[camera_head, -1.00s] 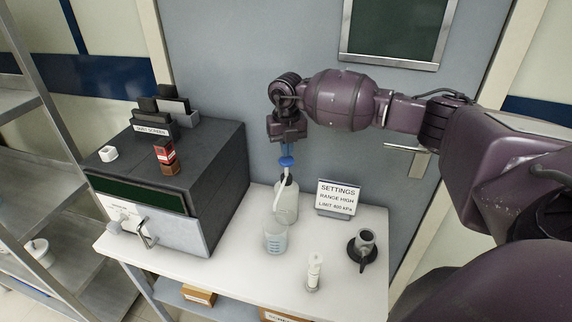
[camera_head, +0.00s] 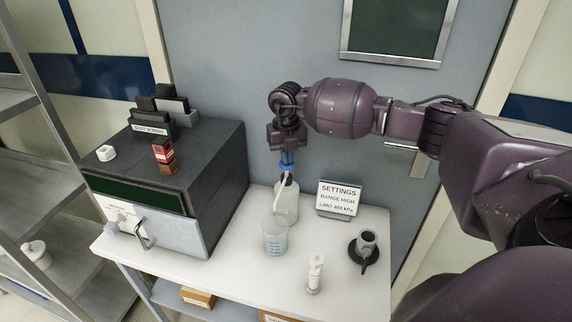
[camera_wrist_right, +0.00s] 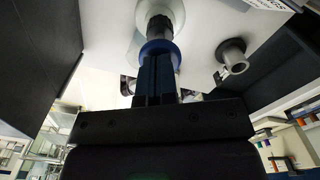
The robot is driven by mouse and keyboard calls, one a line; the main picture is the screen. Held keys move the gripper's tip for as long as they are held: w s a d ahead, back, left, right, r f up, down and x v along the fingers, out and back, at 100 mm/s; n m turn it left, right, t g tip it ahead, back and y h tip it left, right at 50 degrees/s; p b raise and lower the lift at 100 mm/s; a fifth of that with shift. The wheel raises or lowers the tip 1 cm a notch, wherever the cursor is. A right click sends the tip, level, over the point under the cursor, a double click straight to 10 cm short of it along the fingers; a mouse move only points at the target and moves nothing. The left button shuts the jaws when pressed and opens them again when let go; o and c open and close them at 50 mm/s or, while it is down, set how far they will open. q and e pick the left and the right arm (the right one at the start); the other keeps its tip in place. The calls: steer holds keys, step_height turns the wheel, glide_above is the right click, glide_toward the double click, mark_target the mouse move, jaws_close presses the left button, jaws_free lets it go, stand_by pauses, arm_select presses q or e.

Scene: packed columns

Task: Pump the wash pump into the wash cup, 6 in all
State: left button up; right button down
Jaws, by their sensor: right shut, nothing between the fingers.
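The wash pump is a pale bottle (camera_head: 287,204) with a blue pump head (camera_head: 287,168) and a thin spout angled down to the left. The wash cup (camera_head: 275,238), clear with blue marks, stands in front of it on the white bench, below the spout. My right gripper (camera_head: 287,155) is shut and empty, pointing down with its fingertips at the top of the pump head. In the right wrist view the closed fingers (camera_wrist_right: 157,72) reach the blue collar (camera_wrist_right: 158,50). The liquid level in the cup is hard to tell. My left gripper is not in view.
A settings sign (camera_head: 338,198) stands right of the bottle. A dark-based grey fitting (camera_head: 364,244) and a small white vial (camera_head: 314,272) stand on the bench (camera_head: 345,285).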

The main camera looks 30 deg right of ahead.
steer(key=shift+f, duration=0.8)
stand_by(0.4)
steer(key=shift+r, duration=0.75)
steer(key=shift+r+p, duration=1.25)
steer(key=shift+r, duration=0.55)
steer(key=shift+f, duration=0.1)
steer(key=shift+f+b, duration=0.3)
steer(key=shift+f, duration=0.05)
